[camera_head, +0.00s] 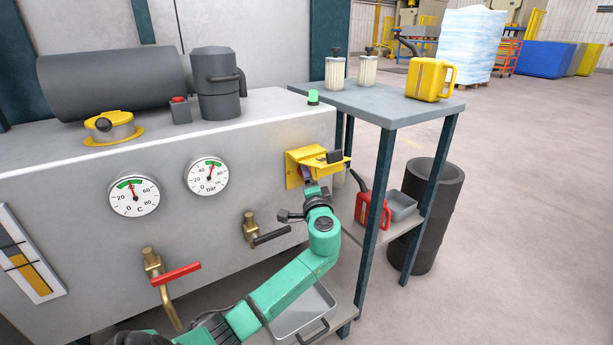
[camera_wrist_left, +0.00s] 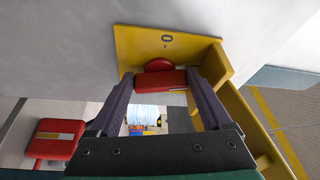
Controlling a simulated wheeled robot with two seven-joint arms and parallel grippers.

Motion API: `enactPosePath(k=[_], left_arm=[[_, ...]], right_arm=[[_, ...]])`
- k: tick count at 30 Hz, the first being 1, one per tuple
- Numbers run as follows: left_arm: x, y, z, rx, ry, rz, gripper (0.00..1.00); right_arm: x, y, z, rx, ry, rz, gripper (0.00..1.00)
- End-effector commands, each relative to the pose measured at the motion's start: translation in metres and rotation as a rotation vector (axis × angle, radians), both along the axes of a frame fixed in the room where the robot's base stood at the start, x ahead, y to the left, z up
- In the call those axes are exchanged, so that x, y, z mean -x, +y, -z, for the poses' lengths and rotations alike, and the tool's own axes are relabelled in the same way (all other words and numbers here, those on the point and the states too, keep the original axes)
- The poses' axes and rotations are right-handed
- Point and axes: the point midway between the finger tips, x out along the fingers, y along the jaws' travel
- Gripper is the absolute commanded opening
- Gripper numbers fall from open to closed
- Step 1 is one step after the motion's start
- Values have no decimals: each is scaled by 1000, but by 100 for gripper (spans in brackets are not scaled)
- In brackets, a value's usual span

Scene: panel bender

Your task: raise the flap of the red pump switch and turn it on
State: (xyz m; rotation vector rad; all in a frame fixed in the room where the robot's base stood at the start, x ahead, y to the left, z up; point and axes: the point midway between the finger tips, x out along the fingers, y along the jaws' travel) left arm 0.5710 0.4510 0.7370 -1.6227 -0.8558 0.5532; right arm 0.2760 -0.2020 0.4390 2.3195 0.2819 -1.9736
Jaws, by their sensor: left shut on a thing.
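The pump switch sits at the right end of the grey machine's front, in a yellow housing (camera_head: 293,170). Its yellow flap (camera_head: 310,153) stands raised and juts outward, with a black tab at its end. In the left wrist view the red switch handle (camera_wrist_left: 160,81) lies across the yellow plate (camera_wrist_left: 140,45), which bears a 0 mark. My left gripper (camera_wrist_left: 161,90) is shut on this handle, one finger at each end. In the head view my left gripper (camera_head: 312,188) is just under the flap, and the handle is mostly hidden. My right gripper is not in view.
A side table (camera_head: 385,105) with a yellow can (camera_head: 430,80) stands close to the right. A red can (camera_head: 372,212) is on its lower shelf. A dark-handled valve (camera_head: 270,237) and a red-handled valve (camera_head: 175,273) project left of my gripper.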

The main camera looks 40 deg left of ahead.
Motion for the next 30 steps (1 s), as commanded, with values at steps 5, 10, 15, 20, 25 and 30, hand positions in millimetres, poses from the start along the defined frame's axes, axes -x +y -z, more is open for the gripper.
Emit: enactPosePath(k=[5, 10, 15, 20, 25, 30], left_arm=[[0, -1, 3, 0, 6, 1, 100], [0, -1, 2, -1, 4, 1, 100], [4, -7, 2, 0, 2, 3, 100], [20, -27, 4, 2, 3, 3, 100], [43, -55, 8, 2, 4, 4, 100], [66, -84, 12, 2, 6, 4, 100]], right_arm=[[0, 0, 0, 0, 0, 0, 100], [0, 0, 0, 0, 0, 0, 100], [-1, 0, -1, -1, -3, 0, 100], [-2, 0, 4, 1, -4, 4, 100], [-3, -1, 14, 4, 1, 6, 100], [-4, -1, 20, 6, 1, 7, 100]])
